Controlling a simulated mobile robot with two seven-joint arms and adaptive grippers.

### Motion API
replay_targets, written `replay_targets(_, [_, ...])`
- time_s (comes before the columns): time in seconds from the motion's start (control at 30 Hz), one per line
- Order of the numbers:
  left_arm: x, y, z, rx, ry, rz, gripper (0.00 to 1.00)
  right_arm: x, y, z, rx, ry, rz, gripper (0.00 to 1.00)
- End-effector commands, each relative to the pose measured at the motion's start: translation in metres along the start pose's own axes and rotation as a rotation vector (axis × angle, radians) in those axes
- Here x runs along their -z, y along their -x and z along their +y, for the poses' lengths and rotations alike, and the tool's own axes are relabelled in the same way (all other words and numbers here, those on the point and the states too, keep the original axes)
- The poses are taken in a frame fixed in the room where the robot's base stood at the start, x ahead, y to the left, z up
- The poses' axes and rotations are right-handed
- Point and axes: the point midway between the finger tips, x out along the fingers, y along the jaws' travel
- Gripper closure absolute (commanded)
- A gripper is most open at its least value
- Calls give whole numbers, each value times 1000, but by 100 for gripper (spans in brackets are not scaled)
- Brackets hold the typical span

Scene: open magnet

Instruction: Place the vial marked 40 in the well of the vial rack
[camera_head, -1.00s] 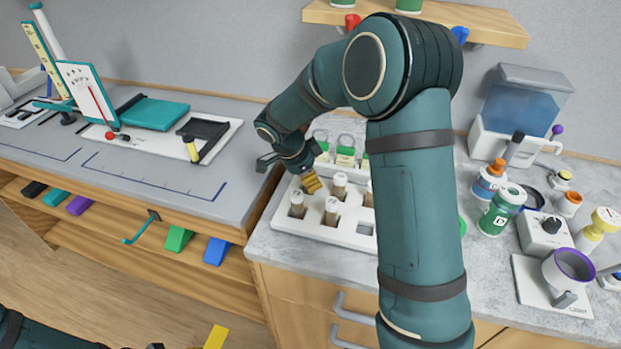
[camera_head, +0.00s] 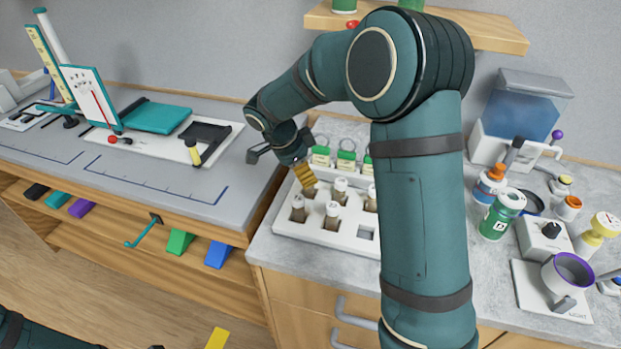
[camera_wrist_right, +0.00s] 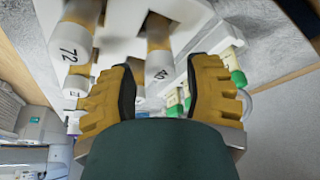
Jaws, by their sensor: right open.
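The white vial rack (camera_head: 290,229) stands on the right-hand counter and holds several vials with pale caps. An empty square well (camera_head: 365,233) shows at its front right. My right gripper (camera_head: 308,187) is over the rack's back left, pointing down at a vial there. In the right wrist view its yellow fingers (camera_wrist_right: 158,90) are open. A vial whose cap seems to read 40 (camera_wrist_right: 158,72) stands in the rack between and beyond the fingertips, not visibly gripped. A vial marked 72 (camera_wrist_right: 76,72) is to its left. A yellow finger of my left gripper (camera_head: 216,338) shows at the bottom edge; its opening is hidden.
Bottles, including a green one (camera_head: 502,214), and a purple-rimmed cup (camera_head: 568,270) are on the right. My right arm hides the rack's right end. The left counter's front (camera_head: 150,185) is mostly clear.

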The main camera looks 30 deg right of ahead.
Motion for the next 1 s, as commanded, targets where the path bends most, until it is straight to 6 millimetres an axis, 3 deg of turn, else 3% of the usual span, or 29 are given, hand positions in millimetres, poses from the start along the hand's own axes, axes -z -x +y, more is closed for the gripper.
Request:
replay_targets(0.2, [3,7,3,1,2,6,53,0,46,-1,3,-1,-1,50])
replay_targets(0.4, [4,10,4,1,3,10,53,0,68,0,1,0,0,50])
replay_targets(1.0, [5,10,4,1,3,11,53,0,72,0,0,0,0,50])
